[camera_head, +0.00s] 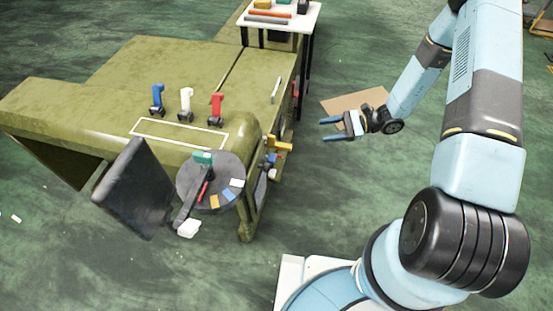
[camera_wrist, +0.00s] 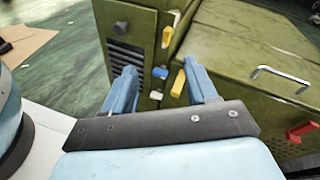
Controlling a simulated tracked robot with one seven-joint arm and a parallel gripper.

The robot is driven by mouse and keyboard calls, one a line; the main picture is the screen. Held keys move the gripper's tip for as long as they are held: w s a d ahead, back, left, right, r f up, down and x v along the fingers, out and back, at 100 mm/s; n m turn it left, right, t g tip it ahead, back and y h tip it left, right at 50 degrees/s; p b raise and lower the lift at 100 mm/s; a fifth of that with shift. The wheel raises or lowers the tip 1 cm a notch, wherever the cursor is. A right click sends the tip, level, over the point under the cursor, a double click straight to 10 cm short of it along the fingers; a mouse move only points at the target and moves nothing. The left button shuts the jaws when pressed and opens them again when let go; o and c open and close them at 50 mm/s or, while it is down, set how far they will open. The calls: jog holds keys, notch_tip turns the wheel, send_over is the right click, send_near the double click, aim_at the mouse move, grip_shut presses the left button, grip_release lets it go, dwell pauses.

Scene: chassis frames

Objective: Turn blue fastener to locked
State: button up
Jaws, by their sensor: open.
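A small blue fastener (camera_head: 271,157) sits on the side face of the green chassis (camera_head: 120,70), beside yellow and white pieces. In the wrist view a small blue piece (camera_wrist: 160,73) shows between my two fingers, beyond them, with a yellow handle (camera_wrist: 179,82) to its right and a white piece (camera_wrist: 155,95) below. Its lock position is too small to read. My gripper (camera_head: 327,129) is open and empty, to the right of the chassis and apart from it. Its fingers also show in the wrist view (camera_wrist: 160,82).
Blue (camera_head: 157,97), white (camera_head: 186,102) and red (camera_head: 217,107) levers stand on the chassis top. A dark round disc (camera_head: 225,165) with coloured patches and a black panel (camera_head: 133,190) stand in front. A white table (camera_head: 310,20) is behind. Floor is clear between chassis and arm.

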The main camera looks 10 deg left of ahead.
aim_at(275, 158)
jog(key=s+a+f+m+t+y, duration=0.1)
jog(key=s+a+f+m+t, duration=0.2)
jog(key=f, duration=0.5)
jog(key=s+f+m+t+y, duration=0.15)
jog(key=f+m, duration=0.25)
jog(key=f, duration=0.5)
jog(key=shift+t, duration=0.45)
jog(key=a, duration=0.4)
jog(key=w+a, duration=0.1)
jog(key=a, duration=0.9)
jog(key=shift+w+r, duration=0.15)
